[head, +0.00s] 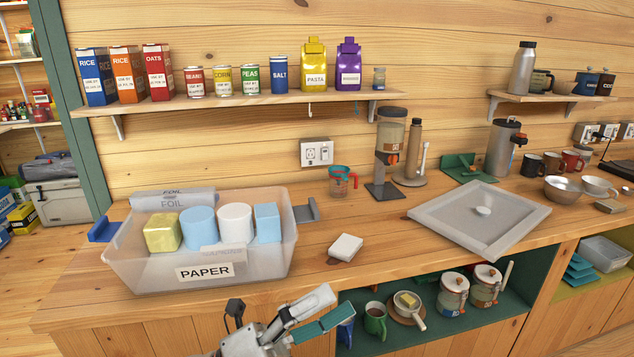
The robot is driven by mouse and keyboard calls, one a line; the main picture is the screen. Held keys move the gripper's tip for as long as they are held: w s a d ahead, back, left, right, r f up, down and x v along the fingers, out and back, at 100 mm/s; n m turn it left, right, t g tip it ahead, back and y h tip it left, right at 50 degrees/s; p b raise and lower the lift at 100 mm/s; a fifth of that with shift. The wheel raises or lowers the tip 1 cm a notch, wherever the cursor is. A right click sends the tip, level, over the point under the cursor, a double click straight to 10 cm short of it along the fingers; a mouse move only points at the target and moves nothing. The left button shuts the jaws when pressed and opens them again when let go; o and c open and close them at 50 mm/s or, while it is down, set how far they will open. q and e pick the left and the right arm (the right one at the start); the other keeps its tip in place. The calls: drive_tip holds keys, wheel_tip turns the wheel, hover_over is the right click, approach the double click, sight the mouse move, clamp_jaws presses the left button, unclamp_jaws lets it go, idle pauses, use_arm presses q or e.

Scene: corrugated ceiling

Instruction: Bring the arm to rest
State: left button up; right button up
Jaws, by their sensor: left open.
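My left gripper (318,314) shows at the bottom of the head view, in front of the counter's front edge. Its fingers, one grey and one teal, are apart and point up and to the right. I see nothing between them. The gripper is below the clear bin (130,268) labelled PAPER and apart from it. My right gripper is not in the head view.
An open shelf below holds a green mug (375,322) and jars. The counter's middle is mostly clear.

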use_arm(q)
drive_tip(key=w+a+f+n+t+y, duration=0.3)
drive_tip(key=a+f+n+t+y, duration=0.3)
drive_tip(key=f+n, duration=0.55)
drive_tip(key=w+a+f+n+t+y, duration=0.2)
drive_tip(key=a+f+n+t+y, duration=0.2)
drive_tip(key=a+f+n+y, duration=0.6)
drive_tip(key=s+a+f+n+g+y, duration=0.1)
drive_tip(key=s+a+f+n+g, duration=0.2)
drive_tip(key=s+f+n, duration=0.3)
drive_tip(key=s+a+f+n+g+y, duration=0.2)
drive_tip(key=s+f+n, duration=0.4)
drive_tip(key=f, duration=0.9)
drive_tip(key=shift+s+a+f+g+y, duration=0.15)
drive_tip(key=shift+s+a+g+y, duration=0.25)
drive_tip(key=shift+s+a, duration=0.55)
